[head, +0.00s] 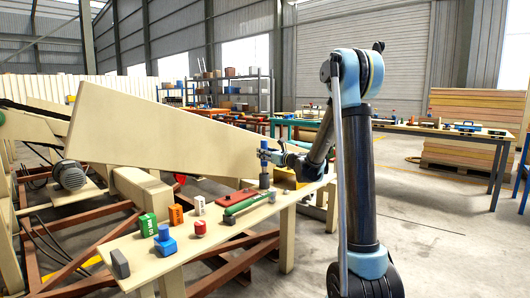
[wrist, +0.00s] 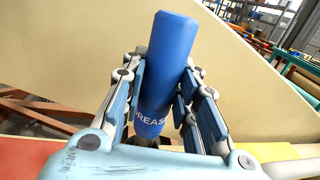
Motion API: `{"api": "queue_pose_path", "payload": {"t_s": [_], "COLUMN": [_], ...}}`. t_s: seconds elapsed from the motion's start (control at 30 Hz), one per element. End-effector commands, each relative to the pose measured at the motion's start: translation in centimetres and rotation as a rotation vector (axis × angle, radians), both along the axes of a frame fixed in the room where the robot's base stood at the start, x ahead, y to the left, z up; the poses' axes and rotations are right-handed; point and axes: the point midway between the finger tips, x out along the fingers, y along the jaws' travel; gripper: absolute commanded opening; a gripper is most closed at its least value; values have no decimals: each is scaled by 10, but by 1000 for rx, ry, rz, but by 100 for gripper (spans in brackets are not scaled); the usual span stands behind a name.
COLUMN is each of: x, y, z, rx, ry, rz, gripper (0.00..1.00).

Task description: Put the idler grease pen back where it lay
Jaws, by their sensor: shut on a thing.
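The idler grease pen is a blue cylinder (wrist: 168,55) with white lettering that reads as part of "GREASE" in the wrist view. My gripper (wrist: 160,108) is shut on it, with one finger on each side. The pen stands upright, slightly tilted in the wrist view, and its lower end is hidden. In the head view my gripper (head: 266,157) is over the far right part of the bench (head: 140,262). A dark cylinder (head: 264,181) shows just below my gripper; I cannot tell whether it belongs to the pen or touches it.
A green tool (head: 247,205) and a flat red item (head: 235,197) lie near my gripper. Green (head: 148,225), orange (head: 176,215) and white (head: 199,205) boxes, a blue item (head: 165,242) and a grey block (head: 120,263) stand further left. A large pale panel (head: 160,135) rises behind.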

Motion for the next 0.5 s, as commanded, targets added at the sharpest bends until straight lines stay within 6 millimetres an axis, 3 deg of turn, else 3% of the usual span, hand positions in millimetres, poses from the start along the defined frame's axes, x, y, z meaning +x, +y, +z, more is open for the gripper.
{"api": "queue_pose_path", "payload": {"t_s": [0.5], "x": [1], "y": [-1], "z": [-37], "rx": [0], "ry": [0], "rz": [-1], "gripper": [0]}}
